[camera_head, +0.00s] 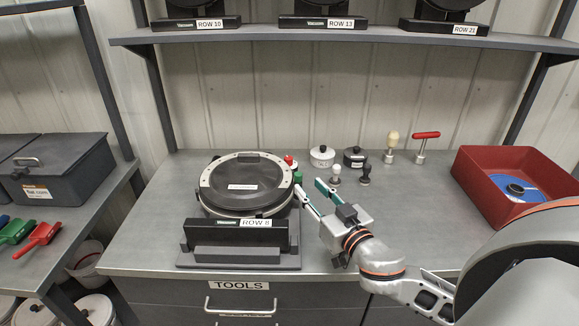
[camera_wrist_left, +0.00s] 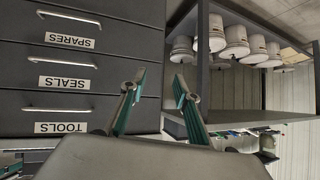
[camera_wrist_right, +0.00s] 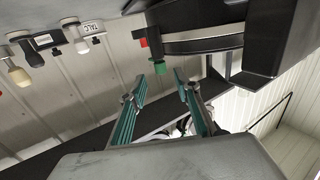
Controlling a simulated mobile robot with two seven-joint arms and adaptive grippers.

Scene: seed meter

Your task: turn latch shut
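The round seed meter (camera_head: 245,184) stands on the bench in a dark stand labelled ROW 8 (camera_head: 256,223). Its clear lid with a pale rim lies flat on top. On its right side are a red knob (camera_head: 289,160) and a green knob (camera_head: 298,177); I cannot tell which belongs to the latch. My right gripper (camera_head: 312,190) is open and empty just right of the meter. In the right wrist view the green knob (camera_wrist_right: 160,68) appears between and beyond the open fingertips (camera_wrist_right: 162,88), apparently untouched. My left gripper (camera_wrist_left: 159,82) is open and empty, facing drawers and a rack.
Small tins (camera_head: 322,156), stamps and a red-handled tool (camera_head: 426,146) stand at the bench's back. A red bin (camera_head: 510,185) with a blue disc is at right. A shelf (camera_head: 345,35) holds more meters above. Scoops and a dark case (camera_head: 56,178) are at left.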

